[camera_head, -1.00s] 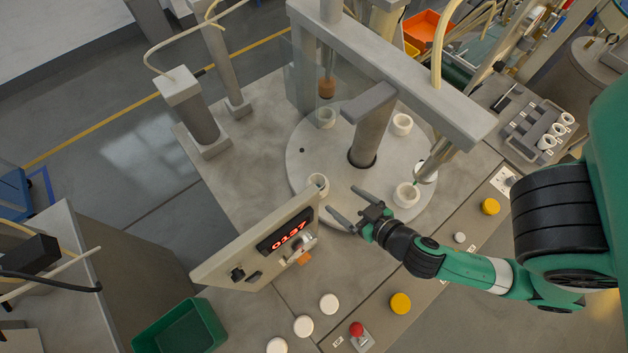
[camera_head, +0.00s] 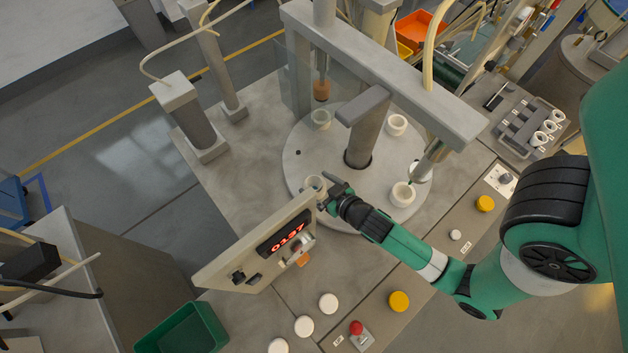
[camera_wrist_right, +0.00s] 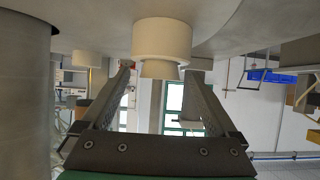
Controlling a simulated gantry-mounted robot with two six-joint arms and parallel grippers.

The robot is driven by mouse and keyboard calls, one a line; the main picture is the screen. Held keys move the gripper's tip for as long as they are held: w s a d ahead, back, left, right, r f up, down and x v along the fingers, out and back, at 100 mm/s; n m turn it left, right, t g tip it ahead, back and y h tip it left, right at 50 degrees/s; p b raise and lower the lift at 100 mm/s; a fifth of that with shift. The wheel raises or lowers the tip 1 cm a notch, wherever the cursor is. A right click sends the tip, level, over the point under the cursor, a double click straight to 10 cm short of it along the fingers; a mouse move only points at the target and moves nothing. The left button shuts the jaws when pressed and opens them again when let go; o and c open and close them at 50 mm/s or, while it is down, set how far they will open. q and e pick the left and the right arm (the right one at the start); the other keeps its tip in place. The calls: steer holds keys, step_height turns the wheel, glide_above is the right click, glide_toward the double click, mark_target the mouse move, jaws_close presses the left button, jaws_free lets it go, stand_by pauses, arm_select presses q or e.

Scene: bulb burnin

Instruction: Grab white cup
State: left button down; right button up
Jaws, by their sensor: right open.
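A white cup (camera_head: 312,183) sits near the front left edge of the round grey turntable (camera_head: 297,150), partly hidden by the display panel and my gripper. My right gripper (camera_head: 328,190) is open, its fingertips right beside this cup. In the right wrist view a pale cup-like piece (camera_wrist_right: 162,40) is ahead, in line with the gap between the open fingers of the gripper (camera_wrist_right: 157,78). No grip on it shows. Other white cups stand on the turntable at the back left (camera_head: 320,119), back right (camera_head: 396,124) and front right (camera_head: 402,194). My left gripper is not in view.
A tilted panel with a red display (camera_head: 284,238) stands close in front of the cup. A grey post (camera_head: 367,135) rises at the turntable's middle, under an overhead beam (camera_head: 400,75). A slanted nozzle (camera_head: 428,160) is near the front right cup. A green bin (camera_head: 180,330) is at the lower left.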

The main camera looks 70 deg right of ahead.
steer(key=c, duration=1.4)
